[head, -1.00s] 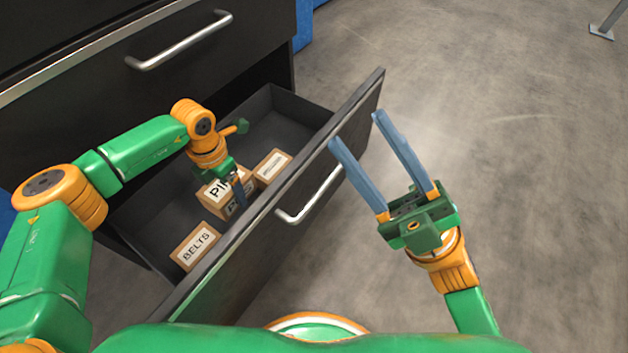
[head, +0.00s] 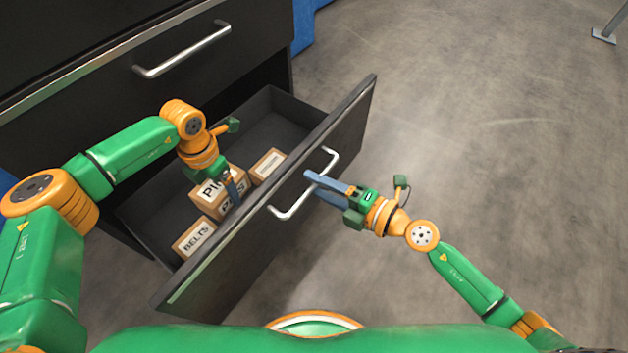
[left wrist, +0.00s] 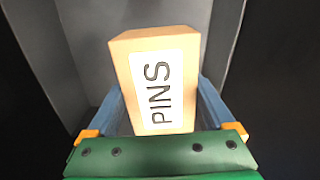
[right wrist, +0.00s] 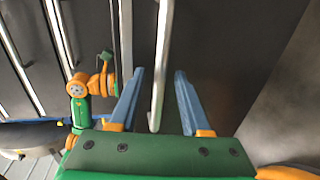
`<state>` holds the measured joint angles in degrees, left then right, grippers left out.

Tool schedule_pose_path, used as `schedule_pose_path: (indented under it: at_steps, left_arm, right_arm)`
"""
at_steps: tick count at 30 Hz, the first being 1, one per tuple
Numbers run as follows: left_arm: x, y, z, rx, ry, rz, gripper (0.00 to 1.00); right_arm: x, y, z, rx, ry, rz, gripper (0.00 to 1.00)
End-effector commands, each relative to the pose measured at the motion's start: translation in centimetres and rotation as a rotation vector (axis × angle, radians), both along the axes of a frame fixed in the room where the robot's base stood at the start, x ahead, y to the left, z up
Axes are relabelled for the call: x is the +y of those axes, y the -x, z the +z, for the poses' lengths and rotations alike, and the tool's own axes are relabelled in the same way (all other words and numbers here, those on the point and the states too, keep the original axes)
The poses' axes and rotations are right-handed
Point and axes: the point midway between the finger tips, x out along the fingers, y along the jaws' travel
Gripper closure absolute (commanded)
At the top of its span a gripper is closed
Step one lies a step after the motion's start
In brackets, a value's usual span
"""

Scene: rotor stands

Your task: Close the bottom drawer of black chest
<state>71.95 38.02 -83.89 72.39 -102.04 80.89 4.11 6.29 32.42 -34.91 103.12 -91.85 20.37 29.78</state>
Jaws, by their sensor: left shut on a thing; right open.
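The black chest (head: 80,110) stands at the left in the head view, its bottom drawer (head: 300,200) pulled out. The drawer's silver handle (head: 290,209) is on its front; it also shows in the right wrist view (right wrist: 160,70). My right gripper (head: 312,178) is open at the handle, with the handle bar between its two blue fingers in the right wrist view; whether they touch it I cannot tell. My left gripper (head: 232,190) is inside the drawer, shut on the PINS box (head: 208,188), which also shows between its fingers in the left wrist view (left wrist: 155,80).
A BELTS box (head: 195,238) and another small labelled box (head: 268,165) lie in the drawer beside the PINS box. An upper drawer with a handle (head: 182,52) is closed above. Grey floor (head: 470,130) is clear to the right.

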Motion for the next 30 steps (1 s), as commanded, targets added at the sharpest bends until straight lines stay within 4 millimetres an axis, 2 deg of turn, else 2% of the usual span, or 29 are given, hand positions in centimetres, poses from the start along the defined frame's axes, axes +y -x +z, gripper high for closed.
schedule_pose_path:
  at_steps: [4, 12, 13, 15, 18, 30]
  left_arm:
    - [-0.01, -0.02, -0.10, -0.001, 0.001, 0.000, 0.90]
    - [-0.01, -0.02, -0.09, -0.001, 0.001, 0.000, 0.90]
    - [-0.01, -0.02, -0.09, -0.001, 0.001, 0.000, 0.90]
    - [-0.01, -0.02, -0.09, -0.001, 0.001, 0.000, 0.90]
    - [-0.01, -0.02, -0.09, -0.001, 0.001, 0.000, 0.90]
    - [-0.01, -0.02, -0.10, -0.001, 0.001, 0.000, 0.90]
  right_arm:
    - [0.94, -0.63, -0.25, 0.000, 0.000, 0.001, 0.53]
    - [1.11, -0.71, -0.26, 0.000, 0.000, 0.002, 0.53]
    - [1.11, -0.71, -0.26, 0.000, 0.000, 0.002, 0.58]
    - [1.10, -0.70, -0.26, 0.000, 0.000, 0.002, 0.77]
    - [1.09, -0.70, -0.27, 0.001, 0.001, 0.002, 1.00]
    - [1.07, -0.68, -0.30, 0.001, 0.001, 0.002, 1.00]
